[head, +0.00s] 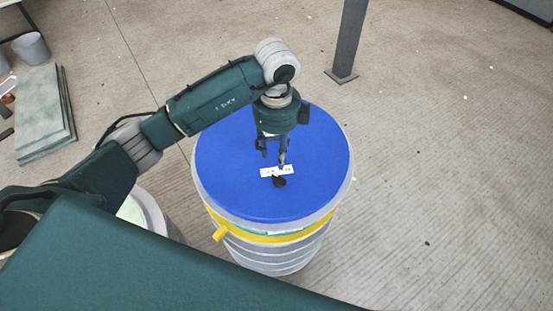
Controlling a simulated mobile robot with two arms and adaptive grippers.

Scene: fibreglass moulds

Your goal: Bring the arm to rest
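My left arm reaches in from the left of the head view, and its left gripper (273,160) points down over the blue top of a drum (230,185). The two dark fingers are spread apart with nothing seen between them. A small white label (268,172) and a small black object (279,182) are on the blue top, close to the fingertips. I cannot tell whether a fingertip touches them. My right gripper is not in view.
A yellow band (262,238) with a protruding handle circles the drum. A second drum (152,212) is partly hidden behind my arm. A grey post (349,40) stands behind. Flat slabs (42,115) and a grey bucket (31,48) are at left. The floor at right is clear.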

